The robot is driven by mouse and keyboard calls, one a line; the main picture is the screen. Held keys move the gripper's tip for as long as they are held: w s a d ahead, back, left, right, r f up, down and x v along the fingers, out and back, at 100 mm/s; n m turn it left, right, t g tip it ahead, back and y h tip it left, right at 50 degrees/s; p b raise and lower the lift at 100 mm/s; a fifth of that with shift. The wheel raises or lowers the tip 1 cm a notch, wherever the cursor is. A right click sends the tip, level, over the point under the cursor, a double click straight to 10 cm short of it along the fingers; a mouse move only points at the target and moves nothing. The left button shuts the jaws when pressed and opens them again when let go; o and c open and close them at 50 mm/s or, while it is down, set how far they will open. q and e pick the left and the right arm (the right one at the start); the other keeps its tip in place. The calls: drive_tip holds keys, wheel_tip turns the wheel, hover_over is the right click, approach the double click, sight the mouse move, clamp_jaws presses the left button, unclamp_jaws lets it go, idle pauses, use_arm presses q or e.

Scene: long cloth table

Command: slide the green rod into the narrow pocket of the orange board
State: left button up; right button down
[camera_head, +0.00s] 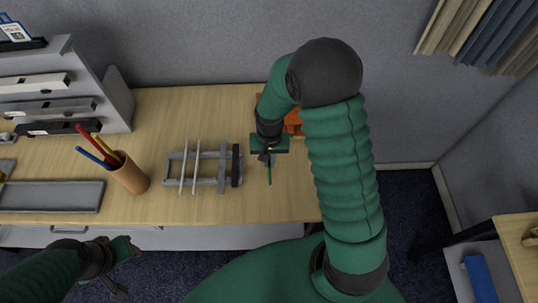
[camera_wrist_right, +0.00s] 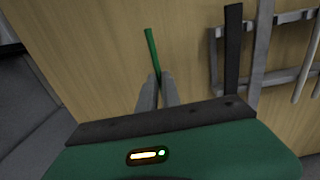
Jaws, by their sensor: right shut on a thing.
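The green rod (camera_head: 270,176) is held between the fingertips of my right gripper (camera_head: 268,159), above the wooden table and right of the grey rack. In the right wrist view the fingers (camera_wrist_right: 157,80) are shut on the rod (camera_wrist_right: 151,48), which sticks out past the tips, slightly tilted. The orange board (camera_head: 293,121) lies behind my right gripper and is mostly hidden by my right arm; its narrow pocket cannot be made out. My left gripper (camera_head: 122,270) is low at the left, off the table's front edge; its jaw state is unclear.
The grey rack (camera_head: 209,182) holds light rods and a dark bar (camera_head: 236,166), close left of my right gripper. A brown cup (camera_head: 131,175) with coloured sticks and a grey tray (camera_head: 52,197) stand further left. A shelf unit (camera_head: 108,105) is at the back left.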

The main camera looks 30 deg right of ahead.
drive_tip(key=shift+s+a, duration=0.5)
drive_tip(key=shift+s, duration=0.35)
drive_tip(key=shift+r+p, duration=0.1)
drive_tip(key=shift+p, duration=0.55)
idle(0.8)
drive_tip(key=shift+w+d, duration=0.2)
drive_tip(key=shift+w, duration=0.25)
drive_tip(key=shift+w+d, duration=0.2)
drive_tip(key=shift+w, duration=0.05)
drive_tip(key=shift+w+d, duration=0.6)
drive_tip(key=shift+w, duration=0.35)
drive_tip(key=shift+w+d, duration=0.55)
drive_tip(key=shift+w, duration=0.4)
drive_tip(key=shift+w+d, duration=0.15)
drive_tip(key=shift+w, duration=0.1)
drive_tip(key=shift+w+d, duration=0.5)
drive_tip(key=shift+w, duration=0.3)
drive_tip(key=shift+w+d, duration=0.45)
drive_tip(key=shift+w, duration=0.35)
drive_tip(key=shift+w+d, duration=0.5)
drive_tip(key=shift+w, duration=0.3)
drive_tip(key=c, duration=1.5)
unclamp_jaws()
drive_tip(key=shift+w, duration=0.1)
